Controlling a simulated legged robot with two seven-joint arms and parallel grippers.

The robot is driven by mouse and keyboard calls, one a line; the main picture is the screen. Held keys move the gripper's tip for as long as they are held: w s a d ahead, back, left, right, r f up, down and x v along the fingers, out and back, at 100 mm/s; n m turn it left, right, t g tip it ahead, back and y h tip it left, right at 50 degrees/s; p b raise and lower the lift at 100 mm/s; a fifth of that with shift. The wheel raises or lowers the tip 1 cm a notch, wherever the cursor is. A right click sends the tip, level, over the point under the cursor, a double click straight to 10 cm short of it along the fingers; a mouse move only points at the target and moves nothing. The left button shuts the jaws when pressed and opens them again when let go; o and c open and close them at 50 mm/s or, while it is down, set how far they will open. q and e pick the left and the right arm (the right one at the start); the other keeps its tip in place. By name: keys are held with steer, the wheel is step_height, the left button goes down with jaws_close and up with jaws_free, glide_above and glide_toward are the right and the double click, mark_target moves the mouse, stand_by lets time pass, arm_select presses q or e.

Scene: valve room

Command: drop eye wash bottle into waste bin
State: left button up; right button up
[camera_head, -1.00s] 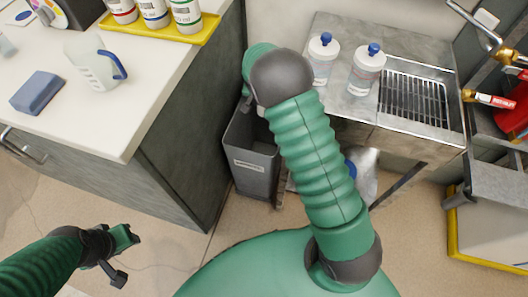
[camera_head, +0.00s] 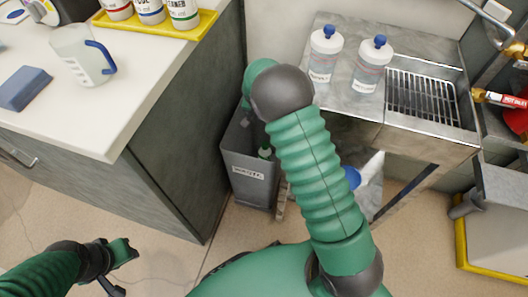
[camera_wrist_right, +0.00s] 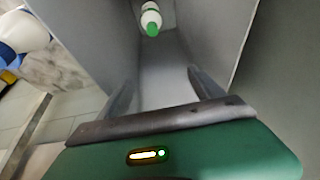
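The grey waste bin (camera_head: 248,180) stands on the floor between the cabinet and the steel sink unit. In the right wrist view its grey inner walls (camera_wrist_right: 90,40) surround a white bottle with a green cap (camera_wrist_right: 151,18), apart from my fingers. A small green shape (camera_head: 265,153) shows inside the bin in the head view; I cannot tell whether it is the cap. My right gripper (camera_wrist_right: 160,80) is open and empty, pointing into the bin; my arm hides it in the head view. My left gripper (camera_head: 125,268) is over the floor at lower left, its fingers apart.
Two white bottles with blue caps (camera_head: 325,55) (camera_head: 372,65) stand on the steel sink top (camera_head: 350,25). The white counter (camera_head: 110,125) holds a jug (camera_head: 82,58), a blue sponge (camera_head: 24,88) and a yellow tray (camera_head: 205,25) of bottles.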

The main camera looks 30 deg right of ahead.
steer(key=p+v, duration=0.6)
steer(key=v, duration=1)
steer(key=shift+a+r, duration=0.2)
steer(key=shift+r, duration=0.1)
steer(key=shift+s+f, duration=0.1)
